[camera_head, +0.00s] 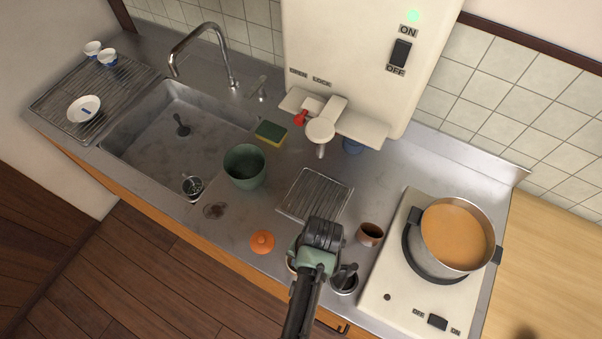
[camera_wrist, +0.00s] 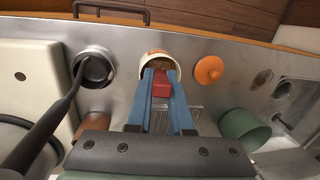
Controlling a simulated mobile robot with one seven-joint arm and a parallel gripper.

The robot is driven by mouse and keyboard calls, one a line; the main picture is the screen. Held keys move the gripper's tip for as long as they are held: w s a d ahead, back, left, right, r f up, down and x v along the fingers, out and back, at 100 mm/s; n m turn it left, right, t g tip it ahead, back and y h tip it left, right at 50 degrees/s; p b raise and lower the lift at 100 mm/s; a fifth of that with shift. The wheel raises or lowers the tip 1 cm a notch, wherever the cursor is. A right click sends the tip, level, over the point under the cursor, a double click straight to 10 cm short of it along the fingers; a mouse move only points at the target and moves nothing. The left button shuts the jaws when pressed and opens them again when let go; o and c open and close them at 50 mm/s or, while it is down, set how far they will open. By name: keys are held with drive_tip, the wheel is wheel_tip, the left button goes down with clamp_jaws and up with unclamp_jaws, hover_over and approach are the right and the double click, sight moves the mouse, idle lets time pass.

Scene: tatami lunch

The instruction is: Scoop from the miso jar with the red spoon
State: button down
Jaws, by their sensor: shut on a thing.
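My gripper (camera_head: 322,236) points down over the front of the counter. In the wrist view its blue fingers (camera_wrist: 160,80) are shut on the red spoon (camera_wrist: 160,87), of which only a short red block shows between the tips. The miso jar (camera_wrist: 143,70), pale-rimmed with brown contents, stands open right beyond the fingertips. The spoon's lower end is hidden, so I cannot tell whether it touches the miso. In the head view my gripper hides most of the jar. The orange lid (camera_head: 262,242) lies on the counter left of my gripper.
A metal pot (camera_wrist: 97,68) with a black-handled ladle stands beside the jar. A brown cup (camera_head: 370,235) and the stove (camera_head: 392,292) with a soup pot (camera_head: 450,262) are to the right. A green tub (camera_head: 245,168), drain grate (camera_head: 315,195) and sink (camera_head: 165,130) lie left and behind.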

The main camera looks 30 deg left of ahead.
drive_tip(key=shift+r, duration=0.1)
wheel_tip(320, 180, up, 6)
drive_tip(key=p, duration=0.6)
drive_tip(key=shift+r, duration=1.15)
